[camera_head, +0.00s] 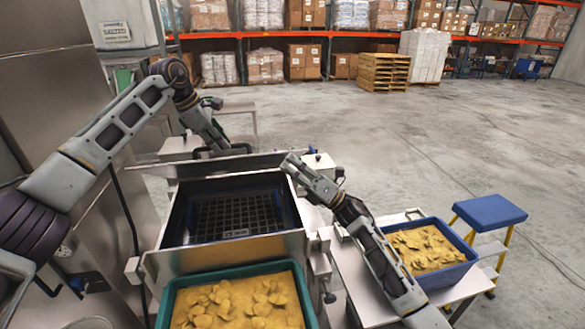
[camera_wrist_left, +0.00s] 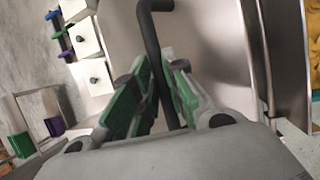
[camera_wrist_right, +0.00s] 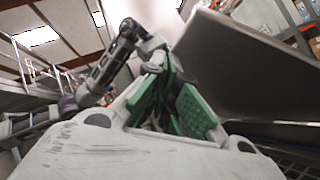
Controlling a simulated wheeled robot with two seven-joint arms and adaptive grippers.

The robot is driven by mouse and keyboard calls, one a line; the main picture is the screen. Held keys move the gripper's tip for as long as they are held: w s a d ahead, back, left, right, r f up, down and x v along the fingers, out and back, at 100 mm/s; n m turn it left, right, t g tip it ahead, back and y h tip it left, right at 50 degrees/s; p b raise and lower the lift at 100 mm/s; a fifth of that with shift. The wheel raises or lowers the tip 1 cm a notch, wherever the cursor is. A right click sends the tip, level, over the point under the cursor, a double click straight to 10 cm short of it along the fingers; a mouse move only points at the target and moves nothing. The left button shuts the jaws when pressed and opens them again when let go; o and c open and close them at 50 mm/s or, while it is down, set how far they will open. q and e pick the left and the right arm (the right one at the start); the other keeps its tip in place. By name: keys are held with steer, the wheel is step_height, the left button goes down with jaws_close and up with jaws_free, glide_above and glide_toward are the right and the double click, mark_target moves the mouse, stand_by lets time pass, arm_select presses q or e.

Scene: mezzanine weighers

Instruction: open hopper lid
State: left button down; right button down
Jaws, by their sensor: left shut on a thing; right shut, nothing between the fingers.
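The steel hopper (camera_head: 163,262) stands open in front of me, with a dark grid (camera_head: 235,212) inside. Its lid (camera_head: 240,164) is raised at the far side and shows nearly edge-on in the head view. In the right wrist view the lid (camera_wrist_right: 235,60) is a broad tilted grey panel. My left gripper (camera_head: 220,145) is at the lid's far side, shut on the black lid handle (camera_wrist_left: 151,40), whose bar passes between the green finger pads. My right gripper (camera_head: 290,163) is shut and empty at the hopper's far right corner; whether it touches the lid is unclear.
A teal tub (camera_head: 165,305) of yellow pieces stands against the hopper's near side. A blue tub (camera_head: 447,276) of similar pieces sits on a steel table at right, beside a blue-topped step stool (camera_head: 489,212). Open floor lies beyond; pallet racks line the back.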

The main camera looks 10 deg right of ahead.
arm_select(q)
steer(key=shift+w+f, duration=0.2)
steer(key=shift+f, duration=0.3)
steer(key=shift+d+f, duration=0.1)
arm_select(e)
steer(key=shift+w+d+r, duration=0.25)
steer(key=shift+w+r, duration=0.7)
steer(key=shift+r, duration=0.05)
arm_select(q)
steer(key=c, duration=1.5)
jaws_free()
arm_select(e)
steer(key=shift+w+a, duration=0.1)
steer(key=shift+a, duration=0.05)
arm_select(q)
steer(key=shift+o, duration=0.2)
steer(key=shift+w, duration=0.1)
arm_select(e)
steer(key=shift+f, duration=0.1)
arm_select(q)
steer(key=shift+a+r, duration=0.2)
steer(key=shift+r, duration=0.15)
steer(key=shift+a+r, duration=0.25)
steer(key=shift+r, duration=0.3)
arm_select(e)
steer(key=shift+a+f, duration=0.1)
steer(key=shift+f, duration=0.05)
arm_select(q)
steer(key=v, duration=1)
steer(key=shift+r, duration=0.2)
